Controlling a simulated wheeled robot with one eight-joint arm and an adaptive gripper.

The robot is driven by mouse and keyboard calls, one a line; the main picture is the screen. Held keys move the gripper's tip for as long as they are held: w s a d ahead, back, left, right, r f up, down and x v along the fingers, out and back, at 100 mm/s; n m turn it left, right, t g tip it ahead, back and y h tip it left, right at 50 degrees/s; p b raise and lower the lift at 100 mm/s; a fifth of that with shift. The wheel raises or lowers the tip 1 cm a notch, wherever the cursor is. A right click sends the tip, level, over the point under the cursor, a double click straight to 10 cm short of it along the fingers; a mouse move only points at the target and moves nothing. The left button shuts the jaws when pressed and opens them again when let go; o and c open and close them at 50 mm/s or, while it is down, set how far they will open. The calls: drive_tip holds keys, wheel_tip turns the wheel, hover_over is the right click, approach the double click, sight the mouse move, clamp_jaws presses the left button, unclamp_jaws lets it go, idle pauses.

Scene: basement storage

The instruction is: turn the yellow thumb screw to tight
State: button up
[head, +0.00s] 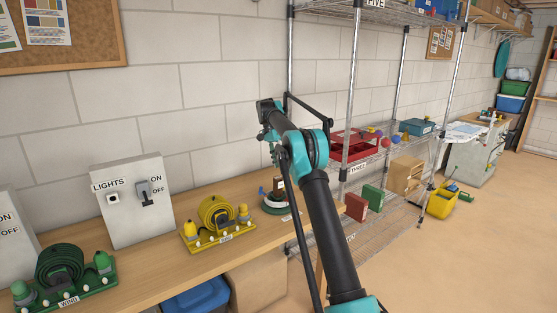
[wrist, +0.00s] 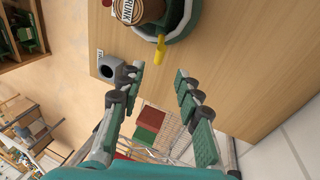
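A small yellow piece (wrist: 160,48), possibly the thumb screw, sticks out at the rim of a round green and white base (wrist: 183,32) in the wrist view. A brown labelled cylinder (wrist: 140,10) stands on that base and is cut off by the frame's top edge. In the head view the round base (head: 274,210) is on the bench, partly behind my arm; the yellow piece cannot be made out there. My gripper (wrist: 158,78) is open and empty, its fingers apart on either side below the yellow piece in the picture. In the head view it (head: 275,155) hangs above the base.
A grey block with a dark hole (wrist: 117,70) is beside the left finger. On the wooden bench (head: 150,275) are a yellow hose winder (head: 207,240), a green one (head: 75,290) and a lights switch box (head: 130,215). A wire shelf (head: 350,180) stands to the right.

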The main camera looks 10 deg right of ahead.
drive_tip(key=shift+v, duration=0.95)
drive_tip(key=shift+s, duration=0.1)
drive_tip(key=s+d+f+n+t+y, duration=0.1)
drive_tip(key=s+d+n+t, duration=0.15)
drive_tip(key=s, duration=0.85)
drive_tip(key=s+d+f+n+t+y, duration=0.1)
drive_tip(key=s+d+n, duration=0.25)
drive_tip(key=s, duration=0.75)
drive_tip(key=s+f+n+t, duration=0.1)
drive_tip(key=s+f, duration=0.4)
drive_tip(key=s, duration=0.5)
drive_tip(key=s+f+n+t, duration=0.1)
drive_tip(key=s+f, duration=0.3)
drive_tip(key=s, duration=0.6)
drive_tip(key=s+f+n+t, duration=0.1)
drive_tip(key=s+f+n, duration=0.2)
drive_tip(key=s, duration=0.7)
wheel_tip(320, 180, down, 3)
drive_tip(key=shift+s+d+r+y, duration=0.2)
drive_tip(key=shift+s+d+y, duration=0.1)
drive_tip(key=shift+s+d, duration=0.1)
drive_tip(key=shift+o, duration=0.4)
